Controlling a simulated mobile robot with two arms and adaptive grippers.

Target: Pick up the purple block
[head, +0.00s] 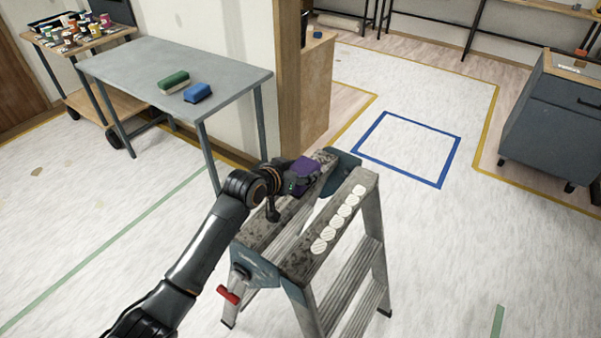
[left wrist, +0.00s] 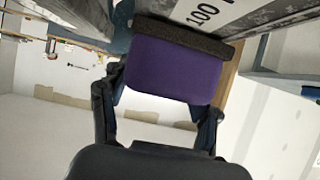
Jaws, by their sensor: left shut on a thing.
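The purple block (head: 305,168) is at the far end of the stepladder's top, between the fingers of my left gripper (head: 298,178). In the left wrist view the purple block (left wrist: 172,66) shows a smooth purple face and a dark, rough layer along one edge. One finger is on either side of it, and the gripper is shut on it. The dark layer is close to the speckled stepladder top (head: 262,228); I cannot tell whether they touch. My right gripper is not in view.
A grey table (head: 150,66) at the upper left holds a green block (head: 174,82) and a blue block (head: 197,93). A cart (head: 110,38) with small colourful pots stands behind it. A dark cabinet (head: 550,125) is at the right. The floor inside the blue square outline (head: 410,150) is clear.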

